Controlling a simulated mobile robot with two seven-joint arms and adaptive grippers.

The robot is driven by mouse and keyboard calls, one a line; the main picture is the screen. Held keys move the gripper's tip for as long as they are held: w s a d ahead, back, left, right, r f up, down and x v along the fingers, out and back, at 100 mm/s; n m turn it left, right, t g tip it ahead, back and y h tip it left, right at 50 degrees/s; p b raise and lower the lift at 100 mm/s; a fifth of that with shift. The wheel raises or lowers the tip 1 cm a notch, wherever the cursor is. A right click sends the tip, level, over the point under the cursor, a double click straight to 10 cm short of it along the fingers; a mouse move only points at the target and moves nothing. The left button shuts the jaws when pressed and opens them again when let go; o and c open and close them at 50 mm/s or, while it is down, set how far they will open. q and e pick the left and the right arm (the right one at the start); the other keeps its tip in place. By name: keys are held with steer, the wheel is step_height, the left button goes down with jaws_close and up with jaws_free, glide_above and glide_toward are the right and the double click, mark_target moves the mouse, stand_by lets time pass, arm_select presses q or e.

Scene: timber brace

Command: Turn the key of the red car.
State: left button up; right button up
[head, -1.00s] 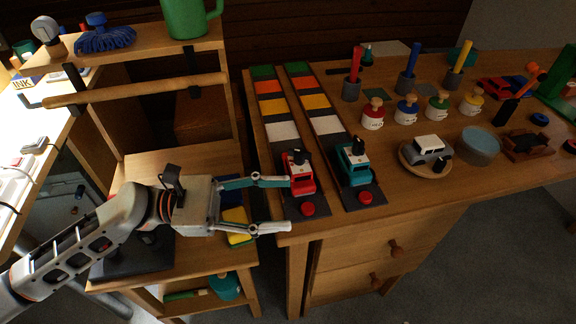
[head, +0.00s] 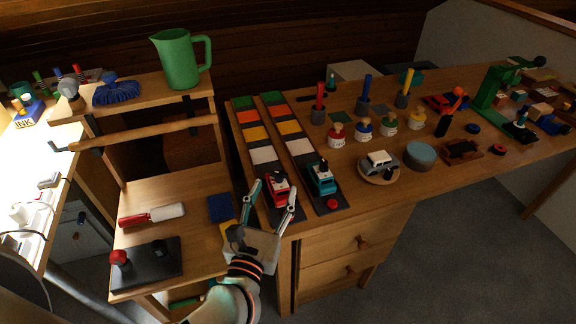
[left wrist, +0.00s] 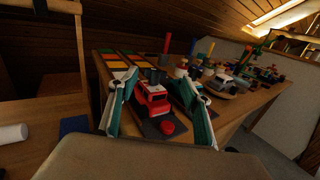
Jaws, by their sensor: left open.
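The red car (head: 278,187) stands at the near end of the left dark track on the wooden table. It has a white roof and a dark knob-like part on top, probably the key. In the left wrist view the red car (left wrist: 153,98) sits between my fingers. My left gripper (head: 275,190) is open, its fingers on either side of the car; I cannot tell if they touch it. A teal car (head: 321,179) stands on the neighbouring track to the right. My right gripper does not show.
A red button (head: 332,204) lies at the near end of the right track. A toy grey car (head: 380,161) on a round wooden board, a blue-grey round tub (head: 420,155) and several knobbed pegs stand to the right. A low shelf (head: 160,190) is at the left.

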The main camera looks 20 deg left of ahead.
mark_target(278, 176)
arm_select(q)
steer(key=shift+s+a+y, duration=0.1)
steer(key=shift+a+y, duration=0.05)
steer(key=shift+y, duration=0.15)
steer(key=shift+w+f+n, duration=0.1)
steer(key=shift+w+n, duration=0.1)
steer(key=shift+n, duration=0.1)
steer(key=w, duration=0.7)
steer(key=shift+w+a+f+p, duration=0.1)
steer(key=shift+w+a+p, duration=0.05)
steer(key=shift+a+p, duration=0.2)
steer(key=c, duration=1.2)
